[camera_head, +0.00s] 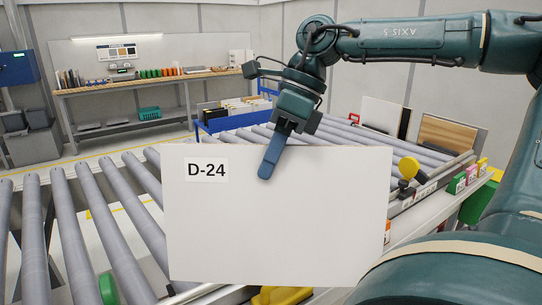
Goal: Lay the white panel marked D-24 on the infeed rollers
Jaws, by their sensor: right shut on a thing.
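The white panel (280,220) carries a D-24 label at its upper left and hangs upright, facing me, in the middle of the view. My right gripper (273,152) is shut on the panel's top edge, with one blue finger in front of its face. The other finger is hidden behind the panel. The grey infeed rollers (85,225) show to the left of the panel and behind it. The panel hides part of the rollers, and I cannot tell whether its lower edge touches anything. My left gripper is not in view.
A wooden workbench (150,85) stands at the back left by the wall. A blue bin (225,122) with panels stands behind the rollers. A rail with a yellow knob (408,167) and coloured tags (460,183) runs along the right. Upright boards (445,135) stand at the back right.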

